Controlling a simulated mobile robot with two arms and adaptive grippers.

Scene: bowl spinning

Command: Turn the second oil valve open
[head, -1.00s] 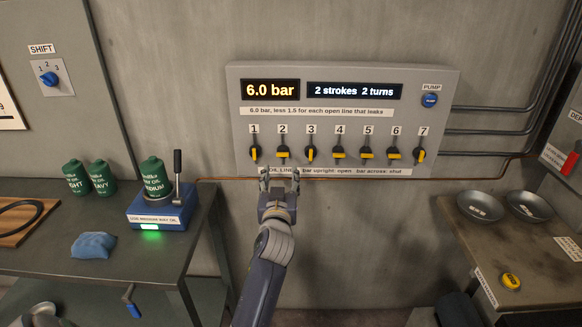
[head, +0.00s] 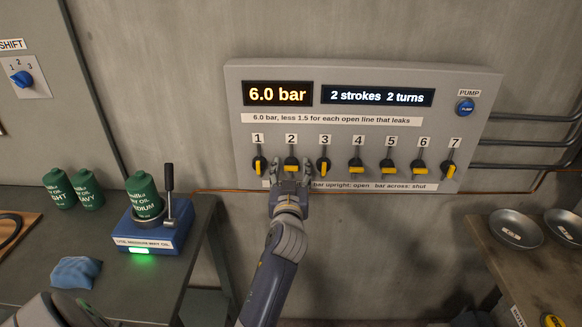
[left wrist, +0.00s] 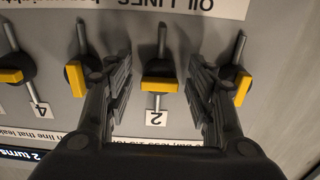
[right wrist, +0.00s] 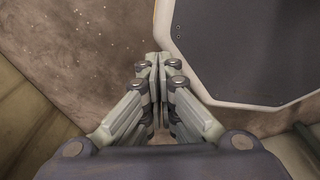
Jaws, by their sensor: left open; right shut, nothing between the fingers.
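The second oil valve (head: 291,168) is a dark knob with a yellow bar, under label 2 on the wall panel. Its bar lies across, which the panel text gives as shut. It also shows in the left wrist view (left wrist: 159,84). My left gripper (head: 293,172) is open in front of this valve. In the left wrist view its fingers (left wrist: 158,76) stand on either side of the valve's bar; I cannot tell whether they touch it. My right gripper (right wrist: 163,62) is shut and empty in the right wrist view.
Valve 1 (head: 259,167) and valve 3 (head: 324,167) flank it closely, bars upright. Valves 4, 5 and 6 have bars across; valve 7 (head: 450,170) is near upright. The display (head: 277,94) reads 6.0 bar. Benches stand at left and right.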

